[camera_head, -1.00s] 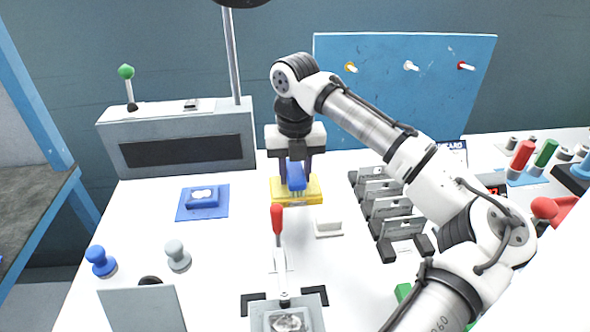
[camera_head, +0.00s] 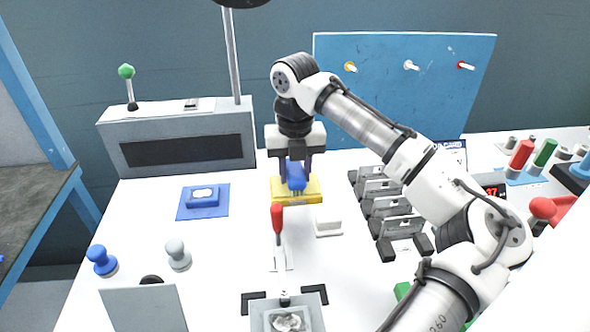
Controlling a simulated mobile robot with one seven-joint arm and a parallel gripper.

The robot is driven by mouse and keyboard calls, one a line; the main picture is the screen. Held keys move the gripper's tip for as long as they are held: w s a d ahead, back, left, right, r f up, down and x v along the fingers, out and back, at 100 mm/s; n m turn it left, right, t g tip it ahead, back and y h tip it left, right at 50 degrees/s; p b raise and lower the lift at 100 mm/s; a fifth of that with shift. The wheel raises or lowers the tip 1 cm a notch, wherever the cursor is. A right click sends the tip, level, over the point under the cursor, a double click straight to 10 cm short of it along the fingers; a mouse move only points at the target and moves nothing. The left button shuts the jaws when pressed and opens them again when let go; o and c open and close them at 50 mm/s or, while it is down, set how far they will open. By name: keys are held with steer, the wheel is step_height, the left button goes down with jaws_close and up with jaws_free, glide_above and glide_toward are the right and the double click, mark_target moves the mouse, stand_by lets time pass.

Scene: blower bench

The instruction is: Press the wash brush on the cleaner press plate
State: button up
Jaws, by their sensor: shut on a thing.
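My gripper (camera_head: 297,168) points down at the middle of the bench. It is shut on a blue brush (camera_head: 296,179), which I take to be the wash brush. The brush is over a yellow block (camera_head: 284,190), and its lower end appears to meet the block's top; whether it presses there I cannot tell. A blue plate with a raised pad and a white mark (camera_head: 203,197) lies on a blue mat to the left. No label shows which of the two is the cleaner press plate.
A red-handled lever clamp (camera_head: 278,225) stands in front of the yellow block. A small white block (camera_head: 327,228) and a row of grey holders (camera_head: 388,205) are to the right. A grey box with a green-knobbed lever (camera_head: 180,120) stands at the back left. The left front has blue and grey knobs (camera_head: 101,262).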

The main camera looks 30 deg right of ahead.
step_height(320, 180, up, 7)
steer(key=p, duration=0.7)
